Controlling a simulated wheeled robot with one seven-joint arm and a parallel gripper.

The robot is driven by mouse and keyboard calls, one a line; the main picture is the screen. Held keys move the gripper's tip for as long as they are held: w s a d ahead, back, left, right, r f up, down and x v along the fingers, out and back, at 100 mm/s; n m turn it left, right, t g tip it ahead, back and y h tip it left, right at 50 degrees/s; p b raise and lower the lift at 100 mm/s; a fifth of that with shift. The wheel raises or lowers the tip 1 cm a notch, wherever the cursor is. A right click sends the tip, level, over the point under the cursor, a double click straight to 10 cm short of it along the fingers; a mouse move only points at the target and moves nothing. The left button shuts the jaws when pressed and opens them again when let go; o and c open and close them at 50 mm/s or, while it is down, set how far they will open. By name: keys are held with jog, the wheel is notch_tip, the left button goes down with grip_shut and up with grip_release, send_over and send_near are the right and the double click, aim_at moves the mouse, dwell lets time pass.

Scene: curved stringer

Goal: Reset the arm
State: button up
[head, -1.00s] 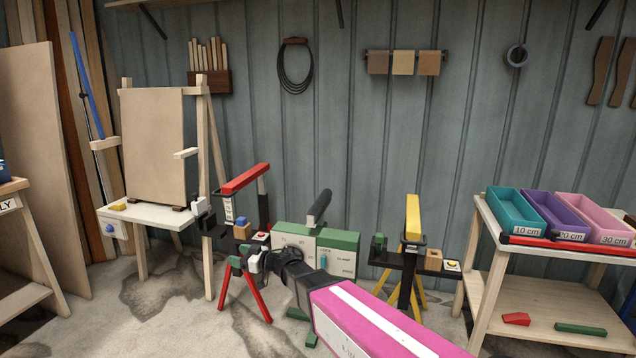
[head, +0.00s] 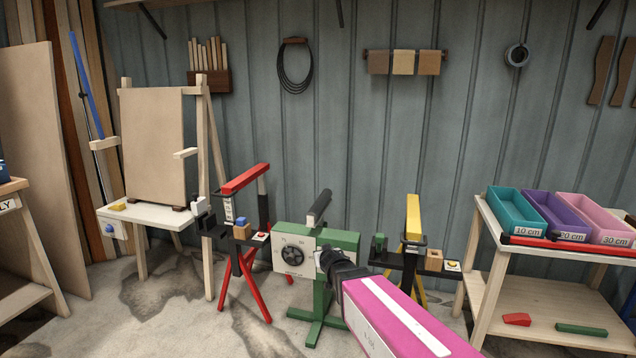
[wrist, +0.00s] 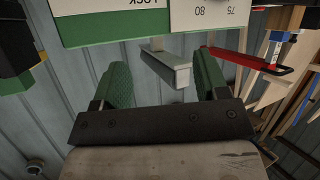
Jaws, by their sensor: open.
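My arm, with its magenta link (head: 400,315), reaches in from the bottom right of the head view. My gripper (head: 324,260) is in front of the right part of the green and white machine (head: 338,240). In the wrist view, my gripper (wrist: 163,82) has its two green-padded fingers well apart. A grey bar (wrist: 168,68) shows in the gap between them, beyond the fingers, and nothing is gripped. The machine's panel, with upside-down lettering, fills the top of the wrist view. Its round black dial (head: 293,255) shows in the head view; my gripper hides part of the panel.
A red trestle stand (head: 243,285) is left of the machine and a yellow-legged stand (head: 414,260) right of it. A shelf cart (head: 530,290) at right holds teal, purple and pink bins. A wooden easel (head: 155,150) stands at left. Floor at front left is clear.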

jog(key=s+d+f+m+g+h, duration=0.3)
jog(key=s+d+f+g, duration=0.2)
jog(key=s+d, duration=0.45)
jog(key=s+d+f+g, duration=0.1)
jog(key=s+d+g, duration=0.2)
jog(key=s, duration=0.3)
jog(key=s+d+f+g+y, duration=0.1)
jog(key=s+d+g, duration=0.2)
jog(key=s+g, duration=0.2)
jog(key=shift+s+d+f, duration=0.2)
jog(key=shift+s+d, duration=0.2)
jog(key=shift+s, duration=0.55)
